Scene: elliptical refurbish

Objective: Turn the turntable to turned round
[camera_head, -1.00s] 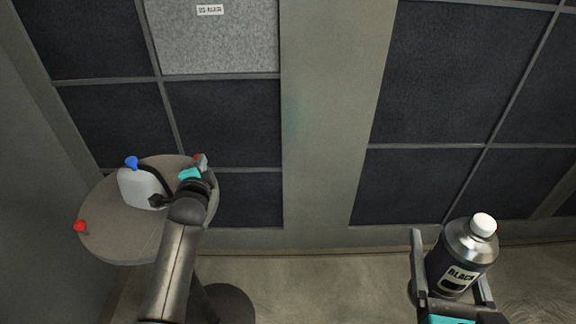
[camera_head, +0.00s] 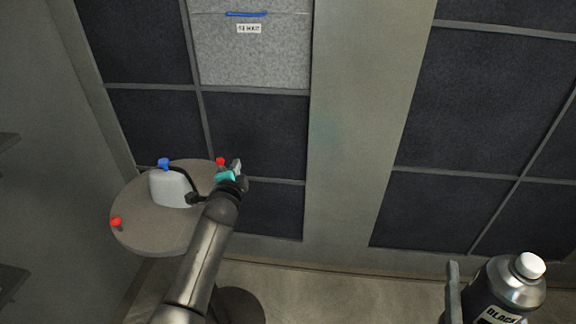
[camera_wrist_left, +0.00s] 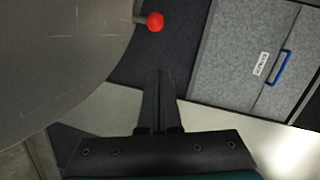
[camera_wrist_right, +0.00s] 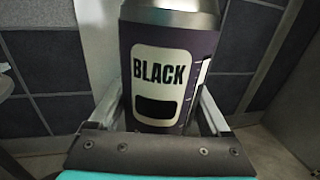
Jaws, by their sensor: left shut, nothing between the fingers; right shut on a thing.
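The turntable (camera_head: 150,235) is a round grey-brown disc on a stand at the left of the head view. It has a red knob (camera_head: 116,222) at its left edge and another red knob (camera_head: 220,161) at its far right edge. The second knob also shows in the left wrist view (camera_wrist_left: 155,21), ahead of the fingers and apart from them. My left gripper (camera_head: 237,166) is shut and empty beside the disc's right rim, near that far knob. My right gripper (camera_wrist_right: 162,118) is shut on a dark bottle labelled BLACK (camera_wrist_right: 160,65) with a silver shoulder and white cap.
A white jug (camera_head: 172,190) with a blue cap and dark handle stands on the turntable. A dark panelled wall rises behind, with a light grey panel (camera_head: 252,60) bearing a label and blue handle. Shelf edges (camera_head: 10,285) show at far left.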

